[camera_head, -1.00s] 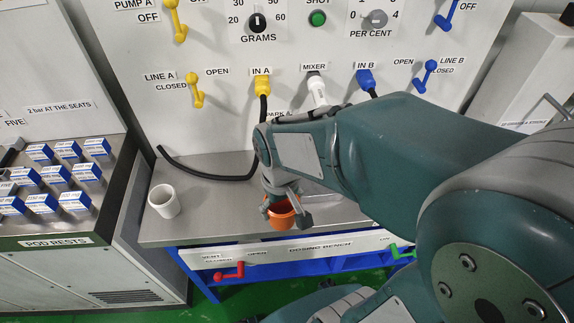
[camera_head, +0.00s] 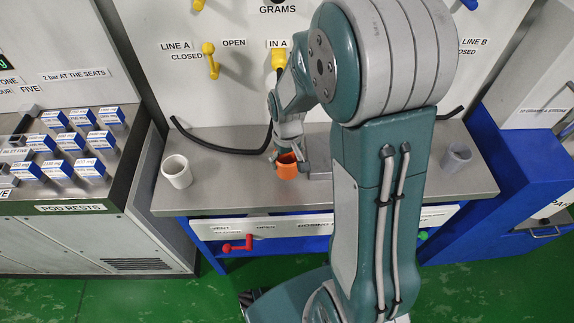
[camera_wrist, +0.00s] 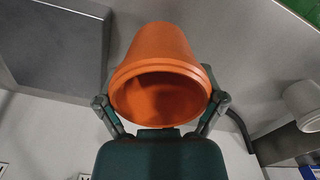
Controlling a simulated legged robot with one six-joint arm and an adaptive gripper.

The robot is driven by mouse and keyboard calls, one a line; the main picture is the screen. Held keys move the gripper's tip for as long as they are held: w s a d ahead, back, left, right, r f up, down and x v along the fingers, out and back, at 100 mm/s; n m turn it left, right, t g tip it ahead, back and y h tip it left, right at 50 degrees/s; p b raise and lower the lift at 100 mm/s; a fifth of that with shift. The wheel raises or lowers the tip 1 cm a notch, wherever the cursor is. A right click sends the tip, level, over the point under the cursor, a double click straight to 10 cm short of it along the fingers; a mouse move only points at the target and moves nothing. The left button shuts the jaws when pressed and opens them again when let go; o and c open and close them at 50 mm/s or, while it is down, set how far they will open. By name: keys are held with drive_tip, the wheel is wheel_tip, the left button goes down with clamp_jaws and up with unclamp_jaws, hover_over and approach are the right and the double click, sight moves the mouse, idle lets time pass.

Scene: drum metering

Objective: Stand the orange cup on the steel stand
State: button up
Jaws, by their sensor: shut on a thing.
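The orange cup (camera_head: 286,168) is upright in the head view, over the middle of the steel bench top. My gripper (camera_head: 289,160) is shut on it, with a finger on each side. In the wrist view the orange cup (camera_wrist: 163,75) shows its open mouth towards the camera, between the two fingers of my gripper (camera_wrist: 162,112). I cannot tell whether its base touches anything. A flat grey block with straight edges (camera_wrist: 55,40) lies at the left of the wrist view, beside the cup; it may be the steel stand.
A white cup (camera_head: 177,172) stands on the bench's left end, and a grey cup (camera_head: 456,157) on its right end. A black hose (camera_head: 215,148) lies along the wall. Small boxes (camera_head: 68,142) stand on the left cabinet. A red handle (camera_head: 234,246) is on the bench front.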

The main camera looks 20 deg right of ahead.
drive_tip(key=f, duration=0.3)
drive_tip(key=shift+w+d+f, duration=0.1)
drive_tip(key=shift+d+f, duration=0.1)
drive_tip(key=shift+d, duration=0.15)
drive_tip(key=shift+a, duration=0.1)
drive_tip(key=o, duration=0.8)
drive_tip(key=shift+a+f, duration=0.1)
drive_tip(key=shift+o, duration=0.2)
